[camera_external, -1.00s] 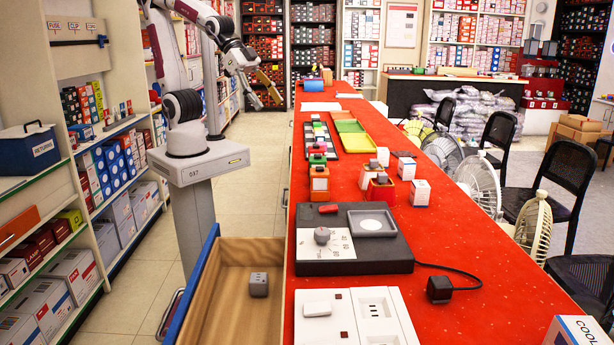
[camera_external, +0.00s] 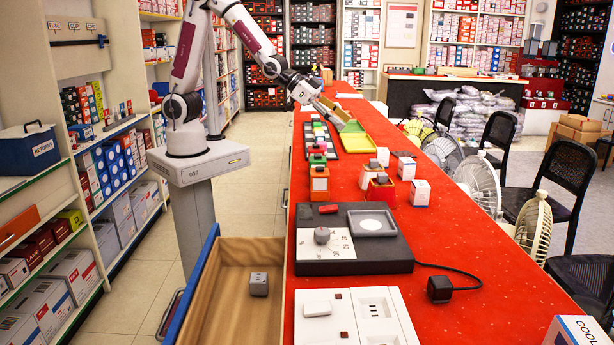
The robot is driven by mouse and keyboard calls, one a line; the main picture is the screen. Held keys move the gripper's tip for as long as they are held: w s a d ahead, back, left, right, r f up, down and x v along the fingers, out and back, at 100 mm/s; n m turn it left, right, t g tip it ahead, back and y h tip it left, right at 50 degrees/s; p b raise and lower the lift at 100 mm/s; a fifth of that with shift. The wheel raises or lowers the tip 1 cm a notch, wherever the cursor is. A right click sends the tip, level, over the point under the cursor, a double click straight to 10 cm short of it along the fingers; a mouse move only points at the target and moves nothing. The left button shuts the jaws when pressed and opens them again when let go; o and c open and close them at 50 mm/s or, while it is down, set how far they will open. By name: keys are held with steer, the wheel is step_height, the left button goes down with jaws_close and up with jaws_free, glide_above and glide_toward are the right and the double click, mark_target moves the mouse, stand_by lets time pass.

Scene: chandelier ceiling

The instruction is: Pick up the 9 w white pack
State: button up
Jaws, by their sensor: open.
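Small white packs stand on the red counter (camera_external: 450,290): one (camera_external: 420,193) at the right, one (camera_external: 406,168) behind it, and one (camera_external: 383,156) farther back. Their print is too small to read, so I cannot tell which is the 9 w pack. My gripper (camera_external: 338,121) is open above the far part of the counter, over the green and yellow trays. It is beyond the white packs and apart from them. No object shows between its fingers.
Red and orange holders (camera_external: 380,190) with grey pieces stand beside the packs. A dark tester board (camera_external: 390,256) and a white socket panel (camera_external: 345,310) lie nearer. An open wooden drawer (camera_external: 235,310) juts out left. Fans (camera_external: 480,182) stand right of the counter.

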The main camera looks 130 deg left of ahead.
steer(key=a+f+n+y, duration=0.1)
steer(key=a+f+y, duration=0.1)
steer(key=a+f, duration=0.55)
steer(key=n+t+y, duration=0.1)
glide_toward(378, 149)
steer(key=w, duration=0.2)
steer(key=w+f, duration=0.1)
steer(key=w, duration=0.1)
steer(key=shift+a, duration=0.3)
steer(key=shift+s+a+f+n, duration=0.15)
steer(key=shift+a+f+n, duration=0.15)
steer(key=shift+a+f, duration=0.1)
steer(key=shift+x, duration=1.3)
steer(key=shift+a, duration=0.15)
steer(key=shift+x, duration=2.5)
steer(key=shift+s+a, duration=0.15)
steer(key=shift+a, duration=0.05)
